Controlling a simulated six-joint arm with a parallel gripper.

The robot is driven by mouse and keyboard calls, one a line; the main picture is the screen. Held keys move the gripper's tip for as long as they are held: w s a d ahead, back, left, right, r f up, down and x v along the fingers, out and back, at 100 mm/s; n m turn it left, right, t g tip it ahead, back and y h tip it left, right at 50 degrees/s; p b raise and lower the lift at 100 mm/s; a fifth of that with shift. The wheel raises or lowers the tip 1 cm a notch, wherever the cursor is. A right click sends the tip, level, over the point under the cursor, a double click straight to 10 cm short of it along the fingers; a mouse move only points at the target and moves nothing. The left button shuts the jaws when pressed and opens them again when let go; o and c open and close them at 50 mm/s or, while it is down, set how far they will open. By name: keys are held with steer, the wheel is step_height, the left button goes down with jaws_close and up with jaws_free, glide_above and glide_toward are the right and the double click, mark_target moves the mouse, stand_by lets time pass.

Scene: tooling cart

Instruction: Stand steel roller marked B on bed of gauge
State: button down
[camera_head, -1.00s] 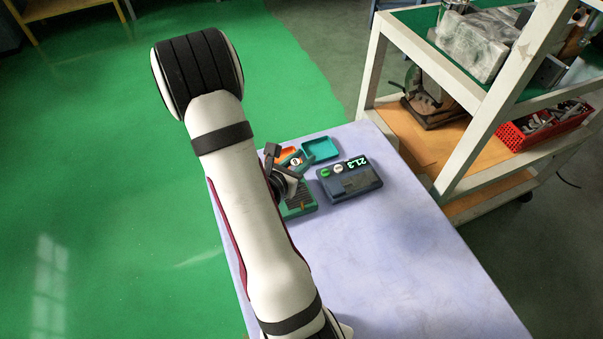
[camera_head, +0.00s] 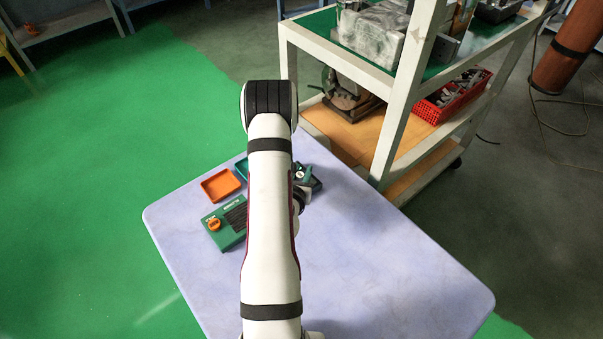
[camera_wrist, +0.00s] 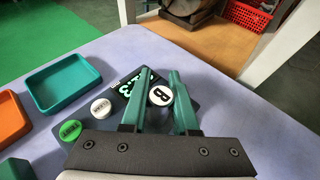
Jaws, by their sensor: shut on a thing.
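The steel roller marked B (camera_wrist: 161,95) shows a pale round end with a black B in the wrist view. My gripper (camera_wrist: 159,84) is shut on it, with a teal finger on either side. The dark gauge (camera_wrist: 115,119) lies below, with a lit display, a white button and a green button. The fingers and roller cover part of it, and I cannot tell whether the roller touches the bed. In the head view my gripper (camera_head: 304,172) is over the gauge (camera_head: 317,187), which my arm mostly hides.
An orange tray (camera_head: 221,185) and a teal tray (camera_wrist: 62,82) lie left of the gauge. A green block (camera_head: 227,222) with an orange knob is nearer on the table. A white-framed cart (camera_head: 395,130) stands beyond the table. The right front of the table is clear.

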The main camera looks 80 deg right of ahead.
steer(key=shift+f, duration=0.25)
steer(key=c, duration=0.7)
jaws_free()
